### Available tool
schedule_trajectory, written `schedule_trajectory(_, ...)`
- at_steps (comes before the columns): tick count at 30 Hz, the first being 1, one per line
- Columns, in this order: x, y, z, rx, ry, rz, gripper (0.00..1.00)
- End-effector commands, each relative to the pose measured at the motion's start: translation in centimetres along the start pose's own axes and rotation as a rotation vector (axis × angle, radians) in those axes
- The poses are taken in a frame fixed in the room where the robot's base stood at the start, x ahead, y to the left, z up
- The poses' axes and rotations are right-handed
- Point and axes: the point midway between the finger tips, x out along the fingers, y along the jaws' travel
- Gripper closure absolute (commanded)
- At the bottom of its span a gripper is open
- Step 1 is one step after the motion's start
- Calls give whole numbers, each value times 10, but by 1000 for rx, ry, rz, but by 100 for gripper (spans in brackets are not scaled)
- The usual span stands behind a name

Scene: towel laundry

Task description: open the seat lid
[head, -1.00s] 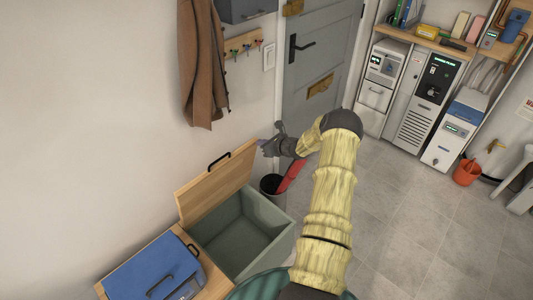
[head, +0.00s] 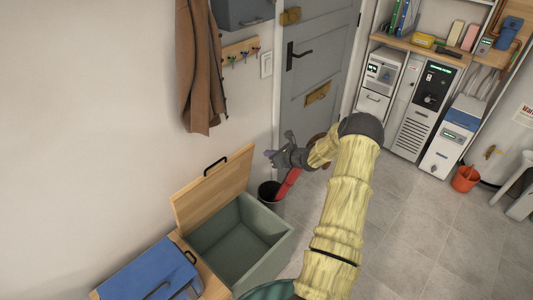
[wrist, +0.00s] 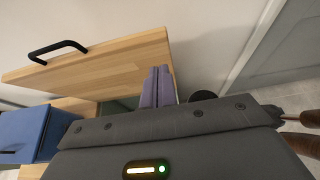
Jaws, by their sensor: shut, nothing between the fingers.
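The wooden seat lid (head: 212,188) stands raised and tilted up on the wall side of the green-grey box (head: 262,268), whose inside is open to view and looks empty. A black handle (head: 215,166) is on the lid; it also shows in the wrist view (wrist: 58,50). My gripper (head: 270,154) is to the right of the lid's upper right corner, apart from it in the head view. In the wrist view my gripper's purple-grey fingers (wrist: 158,86) are together and empty, beside the lid's right end (wrist: 140,58); any contact is unclear.
A dark bin (head: 268,192) stands behind the box near my arm. A brown coat (head: 200,80) hangs above.

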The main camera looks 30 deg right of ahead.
Motion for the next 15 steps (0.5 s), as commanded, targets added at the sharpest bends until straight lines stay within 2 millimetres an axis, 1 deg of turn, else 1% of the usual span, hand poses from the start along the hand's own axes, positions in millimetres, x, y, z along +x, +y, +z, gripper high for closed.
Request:
schedule_trajectory(1,-12,-2,0,0,2,-5,100)
schedule_trajectory(6,-48,-6,2,4,2,-13,100)
schedule_trajectory(9,-63,-9,3,5,3,-17,100)
schedule_trajectory(12,-71,-9,4,6,2,-18,100)
schedule_trajectory(15,-73,-8,4,7,2,-17,100)
